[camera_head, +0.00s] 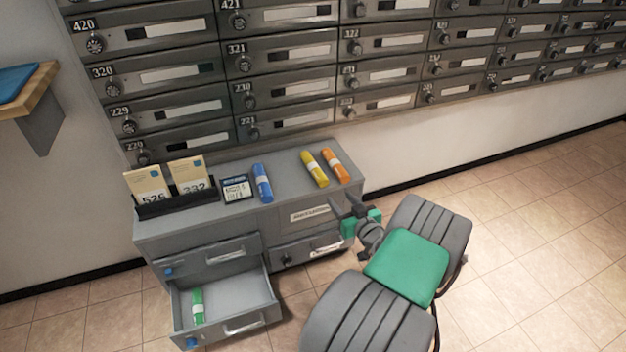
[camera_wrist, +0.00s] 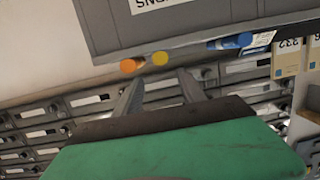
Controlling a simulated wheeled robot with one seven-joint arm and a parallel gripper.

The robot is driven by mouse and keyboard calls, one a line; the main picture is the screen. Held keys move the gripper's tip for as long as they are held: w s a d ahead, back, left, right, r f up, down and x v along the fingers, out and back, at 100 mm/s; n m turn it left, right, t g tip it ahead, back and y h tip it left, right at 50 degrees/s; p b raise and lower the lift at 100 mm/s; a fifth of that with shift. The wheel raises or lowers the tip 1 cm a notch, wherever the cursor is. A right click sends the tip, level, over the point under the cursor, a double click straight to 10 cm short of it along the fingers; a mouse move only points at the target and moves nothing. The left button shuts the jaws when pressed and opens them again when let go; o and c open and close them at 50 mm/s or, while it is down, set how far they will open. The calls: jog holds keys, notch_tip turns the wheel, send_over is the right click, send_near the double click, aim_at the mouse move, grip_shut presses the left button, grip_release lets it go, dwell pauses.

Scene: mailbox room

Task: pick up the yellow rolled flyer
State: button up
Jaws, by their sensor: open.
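The yellow rolled flyer (camera_head: 314,169) lies on top of the grey cabinet, with a white band around its middle. An orange rolled flyer (camera_head: 335,165) lies close beside it on the right. My gripper (camera_head: 347,210) is open and empty, in front of the cabinet's right end and apart from the flyers. In the wrist view, which is turned upside down, the round end of the yellow flyer (camera_wrist: 160,58) shows just beyond the gap between my fingers (camera_wrist: 161,78). The orange flyer's end (camera_wrist: 131,66) shows left of it, near the left fingertip.
A blue rolled flyer (camera_head: 263,183), a small dark-framed card (camera_head: 236,188) and a black holder with cards (camera_head: 176,206) stand on the cabinet (camera_head: 290,185). An open drawer (camera_head: 240,300) holds a green roll (camera_head: 197,306). Mailboxes (camera_head: 280,50) line the wall behind.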

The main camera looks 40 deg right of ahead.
aim_at(324, 181)
jog(key=b+x, duration=0.4)
jog(key=x, duration=0.7)
jog(key=shift+w+a+f, duration=0.1)
jog(key=shift+f, duration=0.05)
jog(key=shift+x, duration=0.8)
jog(key=shift+r, duration=0.2)
grip_shut()
dwell(0.3)
